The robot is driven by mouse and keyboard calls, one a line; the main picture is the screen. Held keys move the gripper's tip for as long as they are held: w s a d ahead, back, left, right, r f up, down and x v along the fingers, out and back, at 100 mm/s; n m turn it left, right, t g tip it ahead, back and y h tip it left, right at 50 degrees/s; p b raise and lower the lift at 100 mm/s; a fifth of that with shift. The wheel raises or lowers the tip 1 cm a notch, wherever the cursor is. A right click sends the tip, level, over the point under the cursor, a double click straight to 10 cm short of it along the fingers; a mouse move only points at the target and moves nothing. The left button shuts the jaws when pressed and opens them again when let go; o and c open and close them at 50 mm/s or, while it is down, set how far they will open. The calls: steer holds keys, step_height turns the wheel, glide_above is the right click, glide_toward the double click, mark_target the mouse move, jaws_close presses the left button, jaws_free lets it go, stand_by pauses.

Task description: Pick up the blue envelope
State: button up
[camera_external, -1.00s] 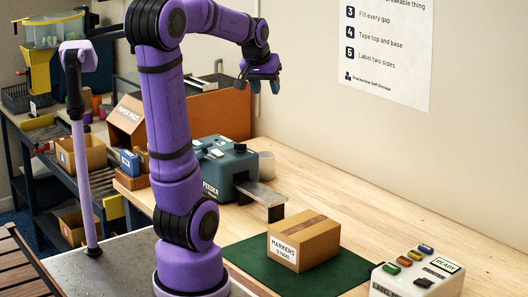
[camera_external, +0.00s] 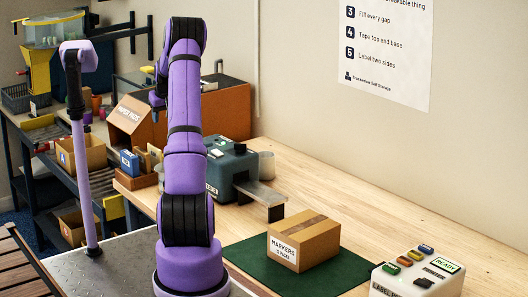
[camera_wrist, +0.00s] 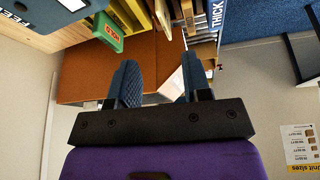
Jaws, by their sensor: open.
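I cannot pick out the blue envelope for sure. A small blue item with a white label (camera_external: 130,162) stands beside the paper pads carton in the outside view. A blue edge lettered THICK (camera_wrist: 217,15) shows at the top of the wrist view, beside several upright tan pieces (camera_wrist: 202,48). I cannot tell whether either is the envelope. My gripper (camera_wrist: 160,82) is open, with nothing between its dark blue fingers. In the outside view its end is mostly hidden behind my arm.
The orange-brown paper pads carton (camera_external: 130,122) stands beyond my arm. The feeder (camera_external: 231,168) stands on the bench. A markers carton (camera_external: 304,240) sits on a green mat (camera_external: 252,262). A label machine (camera_external: 418,274) is at front right.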

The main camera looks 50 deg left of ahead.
steer(key=n+g, duration=0.1)
steer(key=n, duration=0.1)
glide_toward(129, 154)
steer(key=shift+w+a+f, duration=0.15)
steer(key=shift+f, duration=0.25)
steer(key=shift+w+a+f, duration=0.15)
steer(key=shift+a+f, duration=0.05)
steer(key=shift+f, duration=0.2)
steer(key=x, duration=1)
steer(key=shift+s+a+f, duration=0.15)
steer(key=shift+a, duration=0.15)
steer(key=shift+f, duration=0.3)
